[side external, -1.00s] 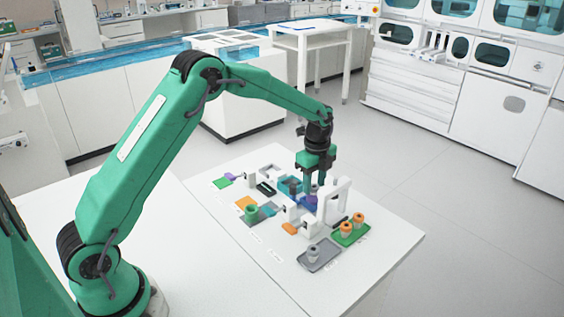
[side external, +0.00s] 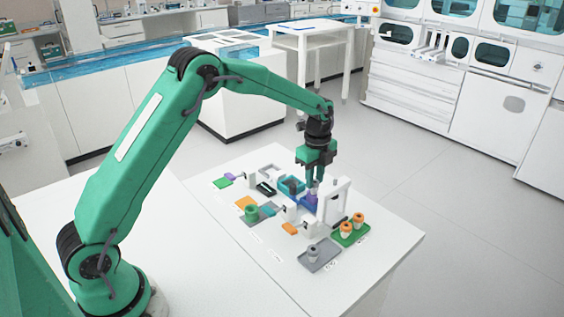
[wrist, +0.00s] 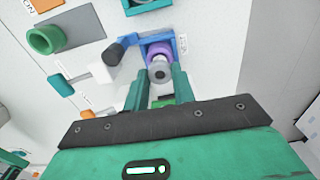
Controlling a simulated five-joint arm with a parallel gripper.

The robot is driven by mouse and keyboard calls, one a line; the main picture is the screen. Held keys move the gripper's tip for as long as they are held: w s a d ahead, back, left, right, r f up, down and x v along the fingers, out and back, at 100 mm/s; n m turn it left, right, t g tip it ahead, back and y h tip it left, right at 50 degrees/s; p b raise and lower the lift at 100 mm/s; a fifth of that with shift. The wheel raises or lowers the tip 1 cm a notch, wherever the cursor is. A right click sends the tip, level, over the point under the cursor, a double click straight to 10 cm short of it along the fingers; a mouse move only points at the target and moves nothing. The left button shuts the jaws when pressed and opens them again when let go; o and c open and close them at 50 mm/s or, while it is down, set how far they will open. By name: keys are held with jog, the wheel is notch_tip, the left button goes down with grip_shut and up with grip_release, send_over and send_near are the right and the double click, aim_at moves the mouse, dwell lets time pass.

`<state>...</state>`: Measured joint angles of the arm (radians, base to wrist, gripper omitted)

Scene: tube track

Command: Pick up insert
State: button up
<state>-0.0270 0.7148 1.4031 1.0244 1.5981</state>
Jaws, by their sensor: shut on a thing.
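The insert (wrist: 159,70), a small grey-ended cylinder, is between the two green fingers of my gripper (wrist: 161,84) in the wrist view. A purple ring (wrist: 158,49) shows just behind it, inside a blue holder (wrist: 147,40). My gripper (side external: 313,187) points down over the blue holder (side external: 309,203) in the side view, and is shut on the insert. The fingers hide part of the insert. I cannot tell whether its lower end is clear of the holder.
A white arch (side external: 336,199) stands close to the right of my gripper. A green tray (side external: 354,235) with orange-topped pieces and a grey tray (side external: 318,255) lie in front. A green ring (side external: 251,213) and an orange block (side external: 290,228) are to the left.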

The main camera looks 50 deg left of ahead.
jog(key=shift+r, duration=1.95)
jog(key=shift+r, duration=0.15)
